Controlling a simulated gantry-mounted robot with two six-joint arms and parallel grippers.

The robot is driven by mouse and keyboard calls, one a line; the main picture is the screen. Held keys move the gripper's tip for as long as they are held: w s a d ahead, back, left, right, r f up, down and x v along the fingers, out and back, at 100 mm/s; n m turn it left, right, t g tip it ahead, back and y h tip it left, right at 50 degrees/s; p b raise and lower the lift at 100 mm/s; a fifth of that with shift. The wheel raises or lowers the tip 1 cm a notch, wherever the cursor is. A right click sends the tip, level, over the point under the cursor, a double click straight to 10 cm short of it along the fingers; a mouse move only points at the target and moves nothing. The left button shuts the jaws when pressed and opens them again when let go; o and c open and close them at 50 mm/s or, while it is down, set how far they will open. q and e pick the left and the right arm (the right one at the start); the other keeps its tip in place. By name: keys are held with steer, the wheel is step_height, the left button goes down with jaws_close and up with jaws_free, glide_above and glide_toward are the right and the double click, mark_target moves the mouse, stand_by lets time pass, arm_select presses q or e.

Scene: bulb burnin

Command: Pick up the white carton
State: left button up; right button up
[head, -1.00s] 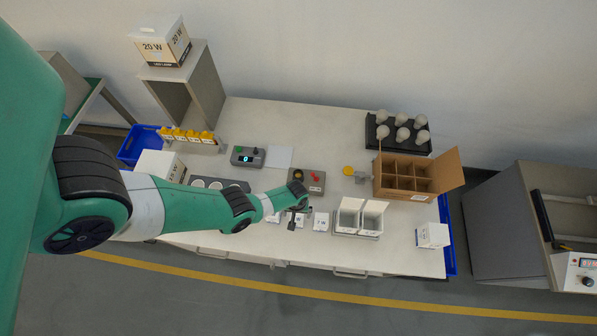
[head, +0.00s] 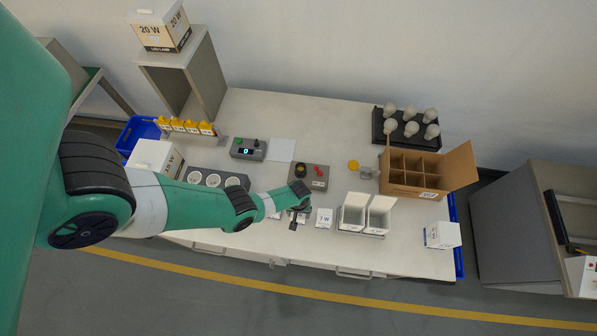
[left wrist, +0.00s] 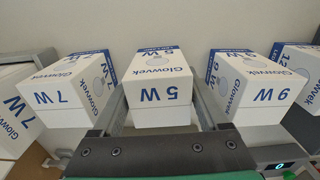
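Several white cartons with blue print stand in a row at the table's front. In the left wrist view, the 5 W carton (left wrist: 160,90) is in the middle, the 7 W carton (left wrist: 72,92) on the left and the 9 W carton (left wrist: 258,88) on the right; a 12 W carton (left wrist: 298,65) is cut off at the edge. My left gripper (head: 297,219) is open, its fingers on either side of the 5 W carton, apparently apart from it. In the head view it partly hides that carton, beside the 7 W one (head: 324,217). My right gripper is out of view.
Behind are a divided cardboard box (head: 428,175), a bulb tray (head: 404,128) and a red-button box (head: 309,177).

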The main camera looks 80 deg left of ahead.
arm_select(q)
steer(key=c, duration=0.9)
steer(key=shift+c, duration=0.2)
